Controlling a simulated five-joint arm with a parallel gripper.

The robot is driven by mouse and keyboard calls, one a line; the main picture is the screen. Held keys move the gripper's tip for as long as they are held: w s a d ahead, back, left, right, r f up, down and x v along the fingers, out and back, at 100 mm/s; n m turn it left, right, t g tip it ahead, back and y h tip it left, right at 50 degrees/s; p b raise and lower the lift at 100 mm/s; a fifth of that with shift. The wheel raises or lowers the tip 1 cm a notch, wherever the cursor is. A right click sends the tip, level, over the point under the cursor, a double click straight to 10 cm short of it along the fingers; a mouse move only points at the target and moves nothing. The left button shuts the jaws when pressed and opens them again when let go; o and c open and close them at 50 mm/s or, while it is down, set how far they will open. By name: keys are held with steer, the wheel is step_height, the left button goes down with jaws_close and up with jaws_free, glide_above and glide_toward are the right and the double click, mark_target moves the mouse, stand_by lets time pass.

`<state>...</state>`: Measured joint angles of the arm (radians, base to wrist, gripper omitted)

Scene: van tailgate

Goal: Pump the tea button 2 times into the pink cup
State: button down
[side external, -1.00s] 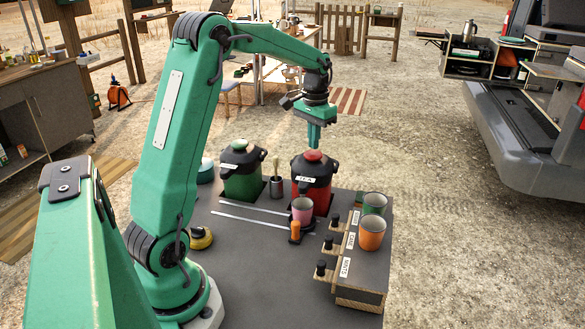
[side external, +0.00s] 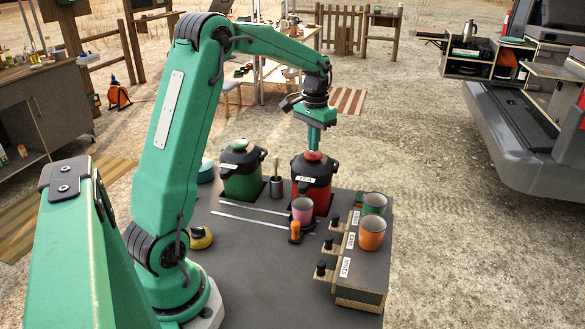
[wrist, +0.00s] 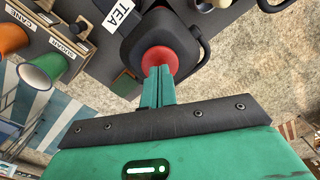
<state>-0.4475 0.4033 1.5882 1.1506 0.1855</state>
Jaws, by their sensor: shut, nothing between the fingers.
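The red tea dispenser (side external: 311,187) with a black lid and a "TEA" label stands at the back of the grey table. Its red button (side external: 313,156) is on top and also shows in the wrist view (wrist: 159,61). My gripper (side external: 313,147) is shut and empty, pointing down with its fingertips at the button; in the wrist view the fingertips (wrist: 158,70) overlap the button's edge. They look to be touching it or just above it; I cannot tell which. The pink cup (side external: 302,210) stands upright in front of the tea dispenser, under its front side. Its inside contents cannot be made out.
A green dispenser (side external: 241,179) stands left of the tea one, with a metal utensil holder (side external: 276,187) between them. A yellow item (side external: 200,238) lies near my base.

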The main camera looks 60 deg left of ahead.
steer(key=shift+f, duration=1.3)
steer(key=shift+r, duration=1.65)
steer(key=shift+f, duration=1.65)
steer(key=shift+r, duration=1.65)
steer(key=shift+r, duration=0.1)
steer(key=shift+r, duration=1.9)
